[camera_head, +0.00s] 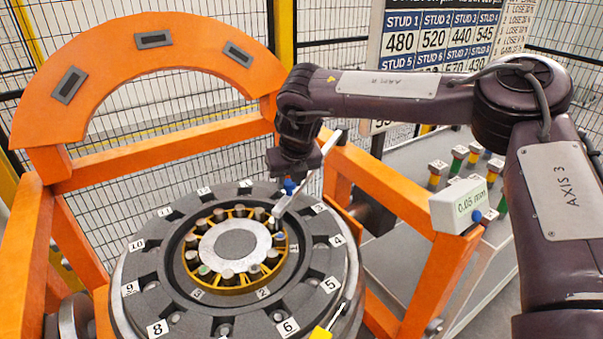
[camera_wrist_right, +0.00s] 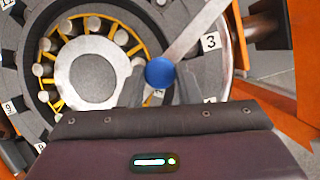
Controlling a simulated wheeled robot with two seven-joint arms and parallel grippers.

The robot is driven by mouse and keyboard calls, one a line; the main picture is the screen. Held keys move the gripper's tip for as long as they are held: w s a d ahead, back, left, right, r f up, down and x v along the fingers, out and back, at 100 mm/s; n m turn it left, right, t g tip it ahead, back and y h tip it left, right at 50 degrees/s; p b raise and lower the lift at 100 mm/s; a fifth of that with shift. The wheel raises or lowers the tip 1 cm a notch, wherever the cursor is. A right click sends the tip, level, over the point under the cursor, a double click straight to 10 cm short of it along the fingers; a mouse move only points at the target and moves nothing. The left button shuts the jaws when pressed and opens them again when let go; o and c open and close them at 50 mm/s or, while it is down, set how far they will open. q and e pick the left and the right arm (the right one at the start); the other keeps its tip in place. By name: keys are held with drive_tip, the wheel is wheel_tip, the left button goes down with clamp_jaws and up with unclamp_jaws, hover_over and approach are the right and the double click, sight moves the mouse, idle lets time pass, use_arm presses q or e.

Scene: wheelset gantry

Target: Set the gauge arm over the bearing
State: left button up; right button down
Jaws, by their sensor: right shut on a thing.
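The bearing (camera_head: 186,256) lies flat in the middle of the round grey numbered wheel (camera_head: 142,266); it has a yellow cage, several rollers and a silver centre. It also shows in the right wrist view (camera_wrist_right: 64,61). The gauge arm (camera_head: 325,153) is a flat silver bar with a blue knob (camera_head: 289,186). The bar's lower end shows at the bearing's right rim. My right gripper (camera_wrist_right: 160,85) is shut on the blue knob, with one finger on each side. The gripper partly hides the bar. My left gripper is not in view.
An orange frame (camera_head: 395,196) surrounds the wheel, with an orange arch (camera_head: 178,42) behind. Several coloured studs (camera_head: 457,160) stand on a grey bench at right. Mesh fencing stands behind.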

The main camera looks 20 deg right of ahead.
drive_tip(key=shift+w+a, duration=0.25)
drive_tip(key=shift+w, duration=0.15)
drive_tip(key=shift+r, duration=0.1)
drive_tip(key=c, duration=1.1)
unclamp_jaws()
drive_tip(key=shift+o, duration=0.2)
drive_tip(key=shift+s+r, duration=0.1)
drive_tip(key=shift+r, duration=0.15)
drive_tip(key=b+v, duration=0.2)
drive_tip(key=v, duration=0.5)
drive_tip(key=shift+s, duration=0.1)
